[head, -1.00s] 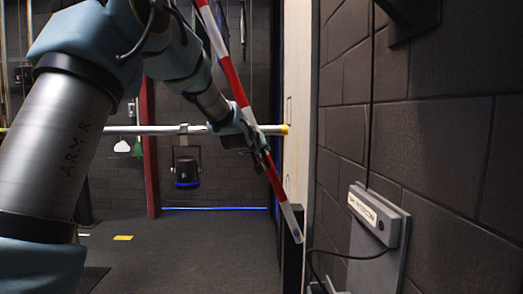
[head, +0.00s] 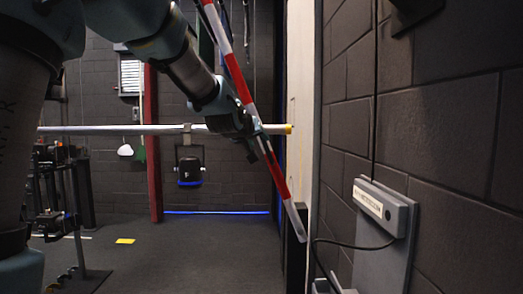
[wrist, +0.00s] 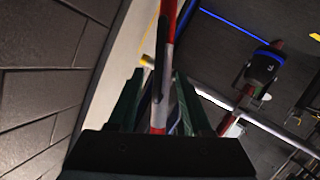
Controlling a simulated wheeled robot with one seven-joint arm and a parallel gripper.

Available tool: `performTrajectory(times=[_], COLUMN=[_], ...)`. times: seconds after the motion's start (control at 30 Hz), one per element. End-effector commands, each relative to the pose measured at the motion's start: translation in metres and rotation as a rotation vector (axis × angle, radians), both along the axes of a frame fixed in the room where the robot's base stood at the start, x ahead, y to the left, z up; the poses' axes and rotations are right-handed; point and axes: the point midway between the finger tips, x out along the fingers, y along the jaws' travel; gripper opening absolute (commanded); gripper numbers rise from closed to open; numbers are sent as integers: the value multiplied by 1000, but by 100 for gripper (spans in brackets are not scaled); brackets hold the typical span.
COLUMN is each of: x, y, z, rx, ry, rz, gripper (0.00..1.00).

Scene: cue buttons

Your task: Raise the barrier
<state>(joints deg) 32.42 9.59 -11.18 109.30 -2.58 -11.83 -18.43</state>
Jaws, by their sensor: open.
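The barrier is a red and white striped pole (head: 272,168). It stands steeply tilted, its upper part leaning left and leaving the top of the head view, its lower end at a dark post (head: 295,262). My gripper (head: 254,138) is at the pole's middle. In the wrist view the pole (wrist: 168,55) runs between the two fingers of my gripper (wrist: 158,95), which stand apart on either side of it. I cannot tell whether either finger touches the pole.
A grey wall box (head: 378,210) with a cable is at right on the dark block wall. A horizontal pipe (head: 110,130) carries a hanging black lamp (head: 190,170) behind the gripper. Black equipment on a stand (head: 52,190) is at left.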

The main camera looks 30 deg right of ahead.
Motion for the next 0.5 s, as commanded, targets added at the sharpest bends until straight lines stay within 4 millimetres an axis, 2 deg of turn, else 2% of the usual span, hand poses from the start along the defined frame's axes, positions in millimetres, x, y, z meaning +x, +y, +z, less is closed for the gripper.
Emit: performTrajectory(times=[0.2,0.5], x=[-15,-17], y=[14,16], z=[6,7], rx=[-1,1], ry=[-1,1], rz=[0,0], gripper=[50,50])
